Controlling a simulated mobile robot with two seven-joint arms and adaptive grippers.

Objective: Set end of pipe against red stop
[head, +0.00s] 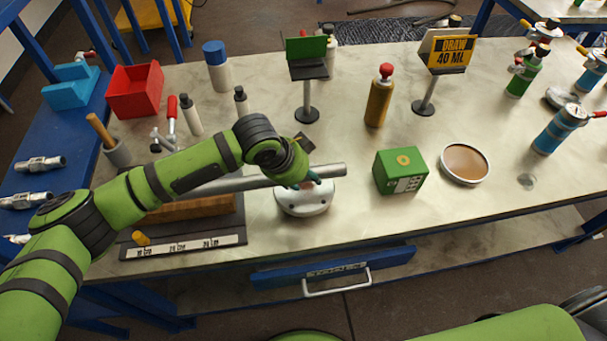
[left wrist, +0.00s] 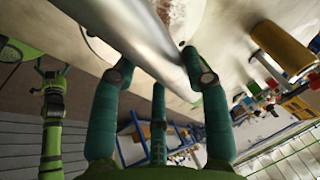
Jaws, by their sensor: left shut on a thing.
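A grey metal pipe (head: 328,171) lies roughly level, its right end free past my left gripper (head: 308,184). My left gripper is shut on the pipe above a white rounded base with dark holes (head: 303,204). The pipe also shows large in the left wrist view (left wrist: 135,35), between the fingers. Its left part passes behind my left arm, over a wooden block (head: 190,208) on a dark fixture with a marked scale strip (head: 185,247). I cannot make out a red stop; my arm hides part of the fixture. My right gripper (left wrist: 52,66) shows small and empty, its fingers apart.
A green box (head: 400,171) and a round brown-topped dish (head: 465,163) stand right of the pipe. Behind are a brown bottle (head: 378,98) and two sign stands (head: 307,85). A red bin (head: 135,91) is at the back left. The front right tabletop is clear.

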